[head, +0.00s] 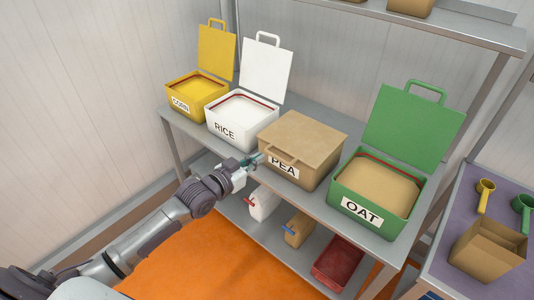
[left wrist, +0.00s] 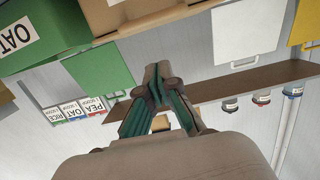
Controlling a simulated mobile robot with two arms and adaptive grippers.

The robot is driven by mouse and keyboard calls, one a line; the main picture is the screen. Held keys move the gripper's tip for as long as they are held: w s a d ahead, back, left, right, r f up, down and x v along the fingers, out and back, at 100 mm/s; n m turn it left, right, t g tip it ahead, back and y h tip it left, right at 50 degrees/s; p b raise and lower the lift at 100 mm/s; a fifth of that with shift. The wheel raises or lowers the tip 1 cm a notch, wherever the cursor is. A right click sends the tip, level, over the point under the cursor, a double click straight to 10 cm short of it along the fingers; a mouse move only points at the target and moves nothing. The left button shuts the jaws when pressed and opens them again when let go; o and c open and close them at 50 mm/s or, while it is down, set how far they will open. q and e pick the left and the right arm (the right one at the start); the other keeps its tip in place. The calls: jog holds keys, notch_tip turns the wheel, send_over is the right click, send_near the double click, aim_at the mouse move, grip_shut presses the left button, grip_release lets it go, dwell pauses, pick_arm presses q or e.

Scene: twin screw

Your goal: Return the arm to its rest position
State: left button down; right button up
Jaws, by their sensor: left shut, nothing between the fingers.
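My left arm comes in from the left of the head view, and its gripper (head: 256,159) is in front of the tan PEA bin. The fingers are shut with nothing between them, close to the bin's front left edge; I cannot tell whether they touch it. In the left wrist view the shut fingers (left wrist: 154,85) point away from the camera, with the white lid (left wrist: 247,35) beyond to the right and the green OAT bin (left wrist: 50,35) at the upper left. The tan PEA bin (head: 321,166) has its lid down. My right gripper is not in view.
The yellow CORN bin (head: 199,106), white RICE bin (head: 228,133) and green OAT bin (head: 361,209) stand open on the grey shelf (head: 294,201). Smaller bags and a red container (head: 337,262) sit below. A side table (head: 464,213) holds scoops and an open box (head: 488,250).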

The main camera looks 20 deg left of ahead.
pick_arm(q)
jog(key=s+a+f+n+g+y, duration=0.1)
jog(key=s+a+f+g+y, duration=0.3)
jog(key=f, duration=0.7)
jog(key=s+a+f+n+h, duration=0.1)
jog(key=s+f, duration=0.6)
jog(key=f, duration=0.5)
jog(key=s+a+f+n+g+y, duration=0.1)
jog(key=s+a+f+g+y, duration=0.3)
jog(key=f, duration=0.7)
jog(key=s+d+f+g, duration=0.2)
jog(key=s+f, duration=0.4)
jog(key=s, duration=0.6)
jog(key=s+d+f+m+g+h, duration=0.1)
jog(key=s+d+f+g, duration=0.1)
jog(key=s+d+f, duration=0.2)
jog(key=s+d+f+g, duration=0.2)
jog(key=s+f, duration=0.7)
jog(key=s, duration=1.1)
jog(key=shift+d+f+m, duration=0.25)
jog(key=shift+d+m, duration=0.05)
jog(key=shift+d, duration=0.25)
